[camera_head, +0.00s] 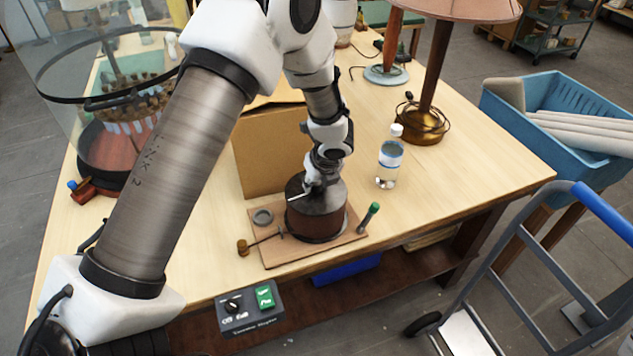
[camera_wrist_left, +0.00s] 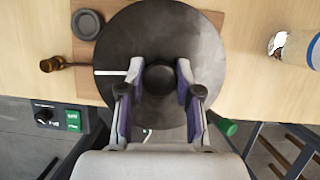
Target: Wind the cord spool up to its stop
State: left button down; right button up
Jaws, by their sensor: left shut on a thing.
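The cord spool (camera_head: 315,222) is a dark-topped drum with a brown side, upright on a wooden board (camera_head: 275,252). Its round black top fills the middle of the left wrist view (camera_wrist_left: 165,25). A white line (camera_wrist_left: 110,72) on the top points left, toward a brass-ended lever (camera_wrist_left: 50,64). My left gripper (camera_head: 318,187) comes down from above onto the spool's middle. In the left wrist view its two fingers (camera_wrist_left: 160,76) are shut on the central black knob (camera_wrist_left: 160,84), one on each side. My right gripper is not in view.
A clear bottle (camera_head: 389,165) and a brass lamp (camera_head: 425,120) stand to the right. A cardboard box (camera_head: 260,160) is behind. A switch box (camera_head: 250,306) hangs at the table's front edge.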

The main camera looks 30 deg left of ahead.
pick_arm(q)
jog(key=c, duration=0.8)
grip_release()
jog(key=v, duration=1.1)
jog(key=shift+s+r, duration=0.1)
jog(key=shift+r, duration=0.35)
